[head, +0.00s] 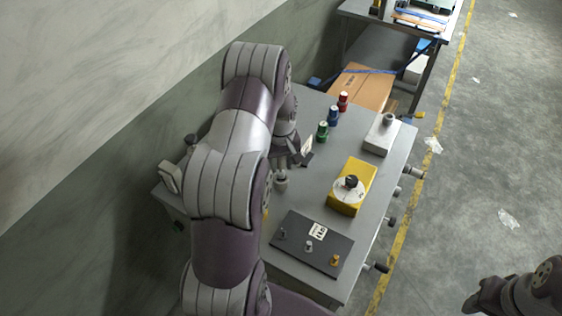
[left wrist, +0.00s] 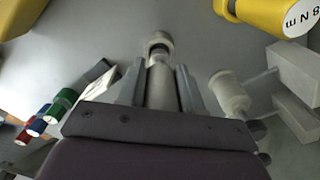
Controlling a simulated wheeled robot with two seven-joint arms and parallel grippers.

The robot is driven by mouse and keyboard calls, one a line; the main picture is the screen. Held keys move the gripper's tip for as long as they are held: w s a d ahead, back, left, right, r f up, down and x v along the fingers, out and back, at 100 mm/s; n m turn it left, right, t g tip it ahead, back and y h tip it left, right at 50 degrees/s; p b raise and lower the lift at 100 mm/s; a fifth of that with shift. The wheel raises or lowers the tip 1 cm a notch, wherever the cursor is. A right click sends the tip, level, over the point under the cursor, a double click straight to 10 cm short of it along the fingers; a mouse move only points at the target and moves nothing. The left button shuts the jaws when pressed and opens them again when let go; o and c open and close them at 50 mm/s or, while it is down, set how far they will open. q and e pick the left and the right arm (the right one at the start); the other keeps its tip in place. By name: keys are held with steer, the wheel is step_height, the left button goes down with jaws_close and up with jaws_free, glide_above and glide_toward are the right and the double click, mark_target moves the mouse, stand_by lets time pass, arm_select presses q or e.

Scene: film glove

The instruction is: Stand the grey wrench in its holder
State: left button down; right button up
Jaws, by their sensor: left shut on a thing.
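My left gripper (head: 287,160) is over the left part of the grey table, partly hidden by my own arm. In the left wrist view, its fingers (left wrist: 159,88) are shut on the grey wrench (left wrist: 159,75), whose ring-like end points away from the palm. A pale cylinder (left wrist: 230,92) shows beside the right finger; I cannot tell whether it belongs to the holder. No holder can be picked out for certain. In the head view I cannot separate the wrench from the gripper. My right arm is at the lower right corner, and its gripper opening is unclear.
Green, blue and red cans (head: 333,116) stand behind the gripper. A yellow box (head: 365,177) with a white dial is right of it. A dark board (head: 288,238) with small posts lies in front. A pale block (head: 376,141) with a round top piece stands far right.

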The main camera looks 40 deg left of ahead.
mark_target(281, 172)
arm_select(q)
steer(key=shift+f+b, duration=1.3)
steer(key=shift+f, duration=0.7)
steer(key=c, duration=0.7)
jaws_free()
steer(key=shift+o, duration=0.2)
step_height(281, 172, up, 12)
steer(key=shift+f+b, duration=0.1)
steer(key=shift+b, duration=1.15)
steer(key=shift+r, duration=0.45)
